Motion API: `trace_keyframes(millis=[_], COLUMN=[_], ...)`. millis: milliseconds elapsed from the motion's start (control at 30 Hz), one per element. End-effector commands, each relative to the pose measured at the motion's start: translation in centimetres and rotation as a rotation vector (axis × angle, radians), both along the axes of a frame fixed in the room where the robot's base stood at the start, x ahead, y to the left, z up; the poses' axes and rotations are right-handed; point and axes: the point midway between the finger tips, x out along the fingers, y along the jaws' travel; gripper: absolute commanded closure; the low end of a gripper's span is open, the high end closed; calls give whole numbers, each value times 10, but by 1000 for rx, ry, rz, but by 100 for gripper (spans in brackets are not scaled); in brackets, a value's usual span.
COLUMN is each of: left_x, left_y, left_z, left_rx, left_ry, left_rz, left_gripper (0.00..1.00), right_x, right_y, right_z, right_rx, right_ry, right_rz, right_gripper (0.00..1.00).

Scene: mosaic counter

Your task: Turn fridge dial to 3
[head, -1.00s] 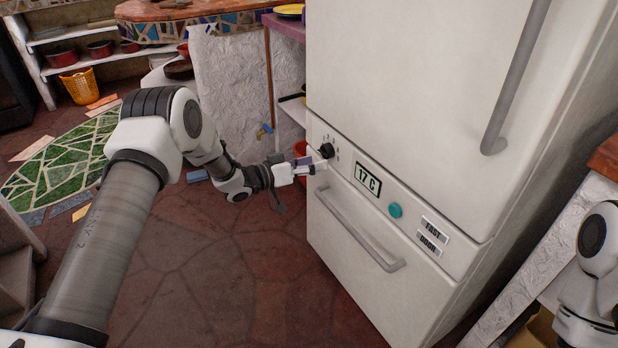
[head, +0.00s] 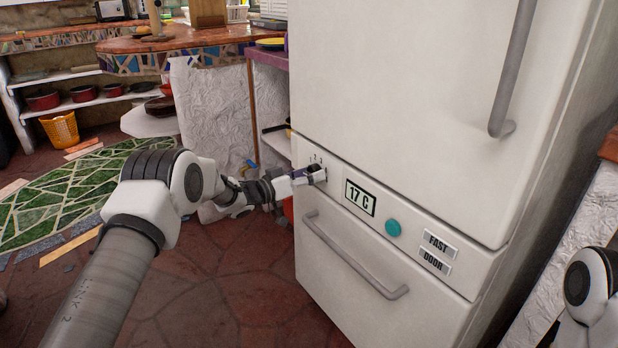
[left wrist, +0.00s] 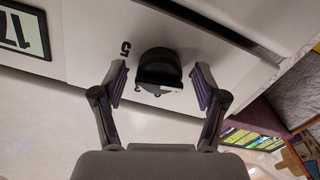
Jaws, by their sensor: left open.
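The white fridge (head: 400,110) carries a control panel with a display (head: 360,197) that reads 17 C. The black dial (left wrist: 160,68) shows in the left wrist view, with a 5 printed beside it and other digits partly hidden. In the head view the dial is largely hidden behind my left gripper (head: 316,175). That gripper (left wrist: 161,80) is open, with one finger on each side of the dial. The dial's setting is not clear. My right gripper is out of view.
A teal button (head: 393,228) and the FAST and DOOR labels sit right of the display. The lower drawer handle (head: 350,255) juts out below the panel. A counter (head: 190,38) stands left of the fridge. The floor in front is clear.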

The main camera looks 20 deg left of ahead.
Motion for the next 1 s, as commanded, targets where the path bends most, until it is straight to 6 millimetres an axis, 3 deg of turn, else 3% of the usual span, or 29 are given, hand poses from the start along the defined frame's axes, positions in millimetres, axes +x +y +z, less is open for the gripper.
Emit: trace_keyframes(millis=[67,233,667,1000], left_x=[0,0,0,0], left_y=[0,0,0,0], left_z=[0,0,1,2], left_rx=[0,0,31,189], left_ry=[0,0,-24,-148], left_rz=[0,0,0,1], left_gripper=[28,87,88,88], right_x=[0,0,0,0], right_y=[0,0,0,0], right_z=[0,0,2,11], right_rx=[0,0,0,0], right_ry=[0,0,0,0], right_rz=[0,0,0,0], right_gripper=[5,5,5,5])
